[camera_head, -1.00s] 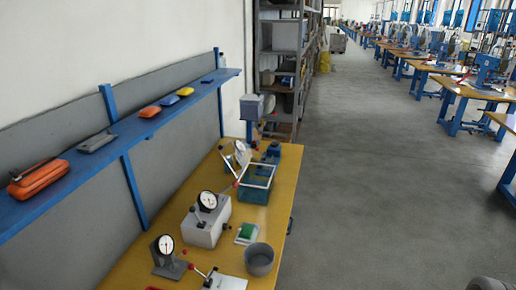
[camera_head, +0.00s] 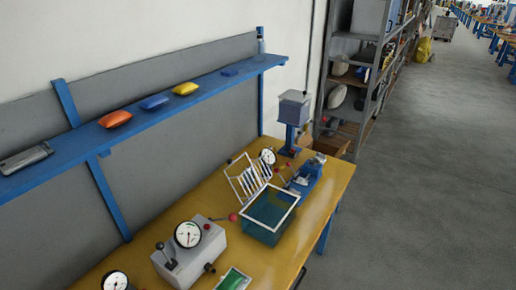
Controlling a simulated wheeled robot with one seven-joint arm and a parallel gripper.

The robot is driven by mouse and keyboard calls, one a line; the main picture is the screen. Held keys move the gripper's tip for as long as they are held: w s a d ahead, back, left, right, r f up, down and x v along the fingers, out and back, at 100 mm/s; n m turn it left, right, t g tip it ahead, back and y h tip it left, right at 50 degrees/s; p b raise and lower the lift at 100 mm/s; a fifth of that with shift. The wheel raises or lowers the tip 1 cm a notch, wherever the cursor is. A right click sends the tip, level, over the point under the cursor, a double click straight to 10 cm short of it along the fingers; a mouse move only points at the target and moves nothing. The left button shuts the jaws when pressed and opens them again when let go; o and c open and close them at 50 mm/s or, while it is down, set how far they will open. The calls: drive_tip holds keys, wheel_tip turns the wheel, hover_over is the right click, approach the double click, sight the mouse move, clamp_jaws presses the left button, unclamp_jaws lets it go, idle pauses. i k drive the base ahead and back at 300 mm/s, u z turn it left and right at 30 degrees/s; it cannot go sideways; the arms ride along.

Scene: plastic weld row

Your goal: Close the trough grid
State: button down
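The trough (camera_head: 262,226) is a teal, see-through box with a pale rim, standing on the yellow workbench right of centre. Its white barred grid (camera_head: 247,180) stands raised and tilted at the trough's back left side, so the trough's top is uncovered. A red ball knob (camera_head: 233,217) on a thin rod is at the trough's left edge; what the rod joins is not clear. My gripper is in neither view.
A grey gauge box (camera_head: 189,249) with levers stands left of the trough, with a green-topped piece (camera_head: 233,280) in front. A blue device (camera_head: 308,173) is behind right. A blue shelf (camera_head: 140,127) runs above. The floor (camera_head: 420,215) on the right is clear.

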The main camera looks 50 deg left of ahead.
sight(230, 162)
drive_tip(key=i, duration=0.8)
drive_tip(key=u, duration=3.65)
drive_tip(key=i, duration=0.5)
